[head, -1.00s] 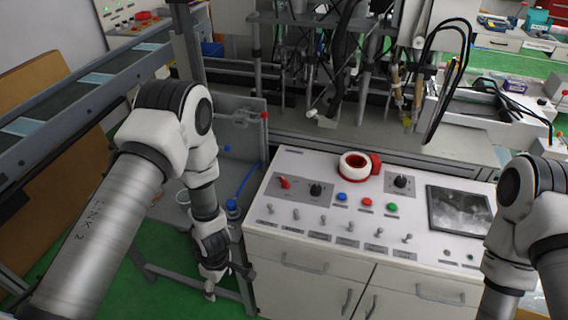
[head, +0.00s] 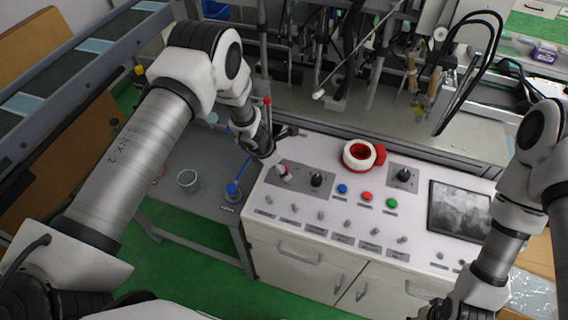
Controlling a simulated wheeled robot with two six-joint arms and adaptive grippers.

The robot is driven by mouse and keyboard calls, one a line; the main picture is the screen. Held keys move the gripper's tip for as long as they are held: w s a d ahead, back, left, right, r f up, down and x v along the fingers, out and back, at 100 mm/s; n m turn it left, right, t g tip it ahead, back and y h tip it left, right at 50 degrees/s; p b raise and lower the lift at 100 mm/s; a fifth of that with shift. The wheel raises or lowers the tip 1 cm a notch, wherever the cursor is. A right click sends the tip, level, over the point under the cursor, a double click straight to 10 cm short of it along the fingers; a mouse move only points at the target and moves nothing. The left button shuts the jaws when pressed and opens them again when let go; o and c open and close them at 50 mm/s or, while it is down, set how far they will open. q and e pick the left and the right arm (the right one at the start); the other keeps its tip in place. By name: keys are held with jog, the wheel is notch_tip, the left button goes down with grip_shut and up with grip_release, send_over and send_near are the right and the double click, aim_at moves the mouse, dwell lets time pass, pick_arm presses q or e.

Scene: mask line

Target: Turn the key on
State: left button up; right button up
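The red key switch (head: 284,169) sits at the left end of the white control panel, on a grey plate beside a black knob (head: 317,179). My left gripper (head: 276,161) reaches down over the plate from the upper left, with its fingertips at the key. The fingers partly cover the key, and the view is too small to show whether they are closed on it or how the key is turned. My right gripper (head: 437,312) is low at the bottom edge, in front of the panel's cabinet, partly cut off.
The panel also holds a red and white ring-shaped button (head: 359,155), blue (head: 342,188), red (head: 367,196) and green (head: 391,202) buttons, another black knob (head: 404,174), a row of toggle switches and a dark screen (head: 459,212). Machinery with cables stands behind.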

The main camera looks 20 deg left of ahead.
pick_arm(q)
jog(key=f, duration=0.1)
jog(key=w+f, duration=0.2)
jog(key=shift+w+d+f, duration=0.15)
jog(key=shift+d+f, duration=0.25)
jog(key=shift+w+f, duration=0.15)
jog(key=shift+w, duration=0.05)
jog(key=shift+s, duration=0.15)
jog(key=shift+s+r, duration=0.25)
jog(key=shift+r, duration=0.15)
jog(key=c, duration=0.5)
jog(key=shift+s+r, duration=0.1)
jog(key=shift+s, duration=0.05)
jog(key=c, duration=0.6)
jog(key=shift+c, duration=0.3)
pick_arm(e)
jog(key=shift+w+r, duration=0.2)
jog(key=shift+w, duration=0.4)
pick_arm(q)
jog(key=shift+f, duration=0.2)
pick_arm(e)
jog(key=shift+f, duration=0.1)
